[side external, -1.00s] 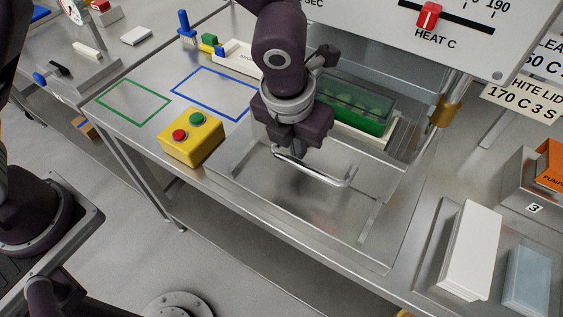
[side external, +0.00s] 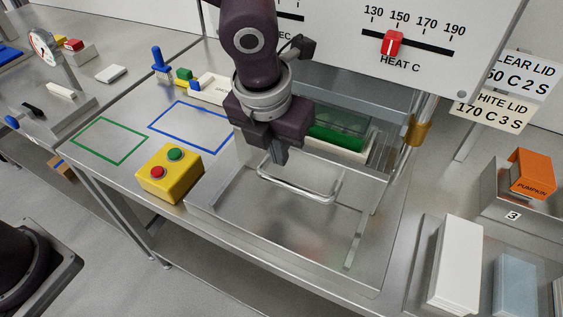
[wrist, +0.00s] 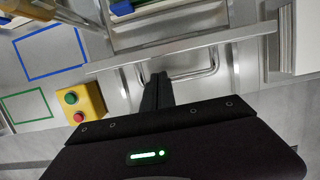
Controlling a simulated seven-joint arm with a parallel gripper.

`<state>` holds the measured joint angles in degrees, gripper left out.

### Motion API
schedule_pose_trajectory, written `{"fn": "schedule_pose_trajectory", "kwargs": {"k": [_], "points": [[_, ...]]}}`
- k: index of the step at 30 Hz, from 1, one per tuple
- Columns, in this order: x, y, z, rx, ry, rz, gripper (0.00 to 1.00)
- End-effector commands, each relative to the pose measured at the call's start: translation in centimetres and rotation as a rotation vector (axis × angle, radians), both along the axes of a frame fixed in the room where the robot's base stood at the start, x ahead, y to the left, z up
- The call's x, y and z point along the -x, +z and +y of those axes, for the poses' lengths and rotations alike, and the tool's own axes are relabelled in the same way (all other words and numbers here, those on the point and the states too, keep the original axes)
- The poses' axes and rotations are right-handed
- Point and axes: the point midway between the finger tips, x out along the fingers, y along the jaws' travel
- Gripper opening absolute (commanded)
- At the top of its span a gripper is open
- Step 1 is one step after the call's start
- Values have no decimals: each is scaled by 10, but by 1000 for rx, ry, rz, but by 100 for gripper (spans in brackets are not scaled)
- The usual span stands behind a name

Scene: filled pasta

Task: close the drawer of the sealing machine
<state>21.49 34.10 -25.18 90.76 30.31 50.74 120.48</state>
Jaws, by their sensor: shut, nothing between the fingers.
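The sealing machine's drawer (side external: 318,170) has a bent metal bar handle (side external: 298,193) on its front. The drawer stands partly out, and a green tray (side external: 338,138) in a pale holder shows behind its front, partly under the machine's housing. My gripper (side external: 280,157) is shut and empty, pointing down at the drawer front near the left end of the handle. In the wrist view the closed fingers (wrist: 157,78) reach to the drawer front beside the handle (wrist: 205,73). I cannot tell whether they touch it.
A yellow box (side external: 170,173) with red and green buttons stands left of the drawer. The machine's panel (side external: 455,65) with a heat slider rises behind. White lids (side external: 455,265) and an orange pumpkin box (side external: 533,173) are at right. The steel surface before the drawer is bare.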

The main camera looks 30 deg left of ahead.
Motion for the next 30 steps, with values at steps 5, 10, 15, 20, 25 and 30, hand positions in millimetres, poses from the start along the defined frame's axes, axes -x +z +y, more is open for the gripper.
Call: {"fn": "schedule_pose_trajectory", "kwargs": {"k": [5,10,15,20,25,30], "points": [[7,33,0,1,2,-3,0],[12,41,1,40,162,5,29],[20,33,3,192,823,26,36],[25,28,5,302,1338,36,36],[26,21,5,341,1533,39,36],[20,-11,6,338,1537,40,36]]}}
